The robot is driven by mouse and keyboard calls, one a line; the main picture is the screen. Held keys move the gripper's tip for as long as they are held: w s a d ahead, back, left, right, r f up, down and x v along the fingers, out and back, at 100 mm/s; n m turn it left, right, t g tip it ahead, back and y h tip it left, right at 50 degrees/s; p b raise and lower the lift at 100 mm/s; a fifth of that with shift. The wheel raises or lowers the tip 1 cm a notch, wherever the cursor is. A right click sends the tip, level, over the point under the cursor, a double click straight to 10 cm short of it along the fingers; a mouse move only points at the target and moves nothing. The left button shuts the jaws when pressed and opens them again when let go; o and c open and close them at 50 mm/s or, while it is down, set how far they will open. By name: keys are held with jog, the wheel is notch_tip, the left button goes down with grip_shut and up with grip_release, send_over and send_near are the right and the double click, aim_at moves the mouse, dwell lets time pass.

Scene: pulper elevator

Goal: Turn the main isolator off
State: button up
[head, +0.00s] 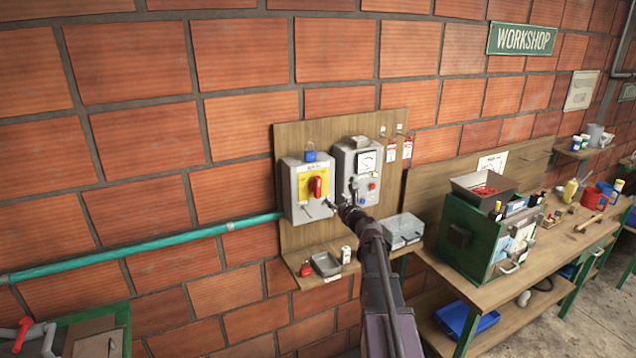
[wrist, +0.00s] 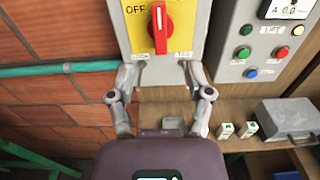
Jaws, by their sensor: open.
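The main isolator is a grey box (head: 292,208) on a wooden wall board, with a red rotary handle (head: 316,187) on a yellow plate (head: 303,183). In the wrist view the red handle (wrist: 159,28) stands upright on the yellow plate (wrist: 176,38), with the word OFF to its upper left. My gripper (wrist: 160,74) is open and empty; its two fingers are spread below the handle, apart from it. In the head view my gripper (head: 338,205) is just right of and below the handle, in front of the boxes.
A grey panel with a meter and coloured buttons (head: 346,165) adjoins the isolator on the right. A shelf (head: 293,262) with a grey tray (head: 326,264) lies below. A teal pipe (head: 150,246) runs left. A cluttered bench stands right.

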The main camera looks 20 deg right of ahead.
aim_at(319, 184)
jog(key=w, duration=1.4)
jog(key=shift+a, duration=0.3)
jog(key=shift+s, duration=0.1)
jog(key=shift+s, duration=0.1)
grip_shut()
